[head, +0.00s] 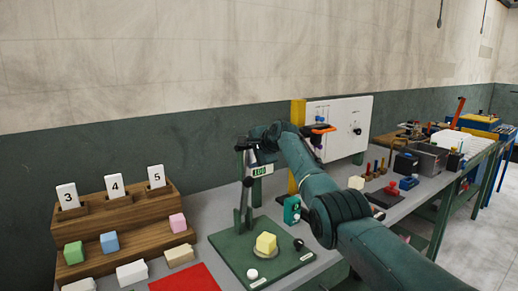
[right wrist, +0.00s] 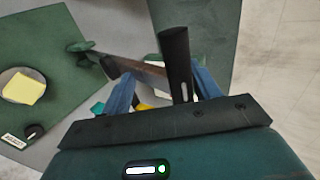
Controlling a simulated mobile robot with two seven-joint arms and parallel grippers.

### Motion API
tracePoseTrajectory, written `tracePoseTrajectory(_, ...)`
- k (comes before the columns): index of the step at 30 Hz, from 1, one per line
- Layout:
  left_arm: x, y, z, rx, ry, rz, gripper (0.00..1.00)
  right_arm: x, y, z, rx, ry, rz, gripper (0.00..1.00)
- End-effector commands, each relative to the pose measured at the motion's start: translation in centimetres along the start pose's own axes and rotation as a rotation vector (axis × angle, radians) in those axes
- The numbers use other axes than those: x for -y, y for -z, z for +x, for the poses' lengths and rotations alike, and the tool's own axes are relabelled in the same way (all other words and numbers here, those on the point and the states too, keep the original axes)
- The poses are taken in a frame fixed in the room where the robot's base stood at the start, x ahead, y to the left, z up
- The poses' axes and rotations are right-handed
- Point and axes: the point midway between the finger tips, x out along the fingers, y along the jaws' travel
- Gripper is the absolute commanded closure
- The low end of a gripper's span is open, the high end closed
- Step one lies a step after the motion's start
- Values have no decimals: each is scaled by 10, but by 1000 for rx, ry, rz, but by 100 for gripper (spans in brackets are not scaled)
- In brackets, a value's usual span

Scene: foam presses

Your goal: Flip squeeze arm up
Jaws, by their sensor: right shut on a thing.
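The foam press stands on a green base (head: 232,252), its upright post rising at the back left. A yellow foam block (head: 265,242) sits on the press plate; it also shows in the right wrist view (right wrist: 24,88). My right gripper (right wrist: 166,78) is shut on the squeeze arm, whose black handle (right wrist: 175,58) stands between the blue fingers. The arm's bar runs left to a green joint. In the head view, my right gripper (head: 254,152) is high by the top of the post, partly hiding the arm. My left gripper is not in view.
A wooden rack (head: 140,222) with numbered cards and coloured blocks stands left, a red mat (head: 186,279) in front. A white panel (head: 345,120) and more tools stand farther right along the bench.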

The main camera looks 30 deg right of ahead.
Motion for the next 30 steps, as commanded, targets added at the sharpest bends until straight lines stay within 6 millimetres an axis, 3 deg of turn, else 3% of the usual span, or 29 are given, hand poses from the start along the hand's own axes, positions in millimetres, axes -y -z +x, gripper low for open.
tracePoseTrajectory(11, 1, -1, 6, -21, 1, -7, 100, 2, -4, -26, 4, 20, -1, 59)
tracePoseTrajectory(30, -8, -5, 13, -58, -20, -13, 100, 0, -1, -132, -1, 13, 0, 59)
